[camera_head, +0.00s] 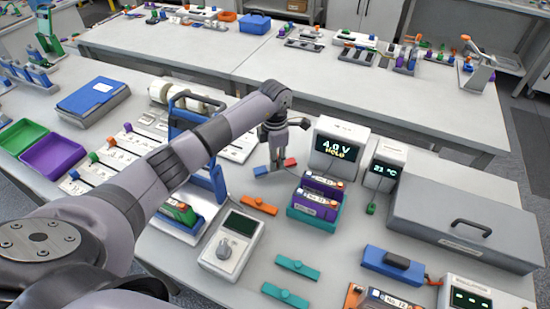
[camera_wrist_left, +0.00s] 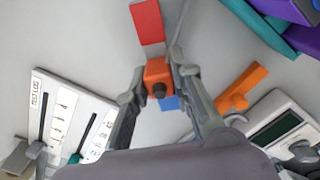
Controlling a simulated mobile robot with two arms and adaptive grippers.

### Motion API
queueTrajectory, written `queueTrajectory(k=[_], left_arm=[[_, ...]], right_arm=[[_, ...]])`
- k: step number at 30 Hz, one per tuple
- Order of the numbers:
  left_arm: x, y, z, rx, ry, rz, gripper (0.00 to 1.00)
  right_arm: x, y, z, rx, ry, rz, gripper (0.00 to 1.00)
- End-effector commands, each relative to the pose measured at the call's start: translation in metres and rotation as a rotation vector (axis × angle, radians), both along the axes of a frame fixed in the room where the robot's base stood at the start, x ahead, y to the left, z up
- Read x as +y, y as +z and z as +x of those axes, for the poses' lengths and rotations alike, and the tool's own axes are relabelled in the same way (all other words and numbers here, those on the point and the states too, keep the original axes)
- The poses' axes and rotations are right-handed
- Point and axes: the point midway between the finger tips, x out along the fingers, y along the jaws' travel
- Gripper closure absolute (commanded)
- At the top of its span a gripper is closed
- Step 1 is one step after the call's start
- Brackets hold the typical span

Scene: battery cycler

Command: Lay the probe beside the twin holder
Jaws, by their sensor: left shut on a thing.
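My left gripper (camera_head: 277,155) is above the table, left of and behind the twin holder. In the left wrist view the gripper (camera_wrist_left: 160,82) is shut on an orange probe (camera_wrist_left: 158,70), with a dark round end facing the camera. In the head view the held probe is hard to make out. The twin holder (camera_head: 312,219) is teal and carries two purple battery packs (camera_head: 322,187). Its teal edge shows at the upper right of the wrist view (camera_wrist_left: 258,27). A second orange piece (camera_head: 259,206), probe-like, lies on the table left of the holder. My right gripper is out of view.
A red block (camera_head: 290,163) and a blue block (camera_head: 260,171) show by the gripper. A meter (camera_head: 231,243) stands front left of the holder; a display reading 4.0 V (camera_head: 338,148) stands behind it. Teal pieces (camera_head: 297,267) lie in front. Some bare table shows around the holder.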

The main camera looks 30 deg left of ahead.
Motion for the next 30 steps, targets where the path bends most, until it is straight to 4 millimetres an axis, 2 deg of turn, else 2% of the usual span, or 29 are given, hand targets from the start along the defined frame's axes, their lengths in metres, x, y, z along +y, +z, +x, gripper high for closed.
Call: queueTrajectory(k=[4, 14, 15, 24, 30], left_arm=[[0.000, -0.011, 0.000, -0.001, 0.001, 0.000, 1.00], [0.000, -0.015, 0.000, -0.002, -0.001, 0.001, 1.00], [0.000, -0.016, 0.000, -0.002, -0.001, 0.001, 0.78], [0.000, -0.014, 0.000, -0.001, -0.001, 0.000, 0.59], [0.000, -0.014, 0.000, -0.001, -0.001, 0.000, 0.59]], right_arm=[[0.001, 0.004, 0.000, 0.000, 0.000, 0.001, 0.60], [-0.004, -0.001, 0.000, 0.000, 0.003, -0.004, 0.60], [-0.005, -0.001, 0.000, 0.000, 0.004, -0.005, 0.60], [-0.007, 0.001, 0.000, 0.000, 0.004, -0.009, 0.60], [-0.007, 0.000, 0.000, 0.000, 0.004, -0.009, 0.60]])
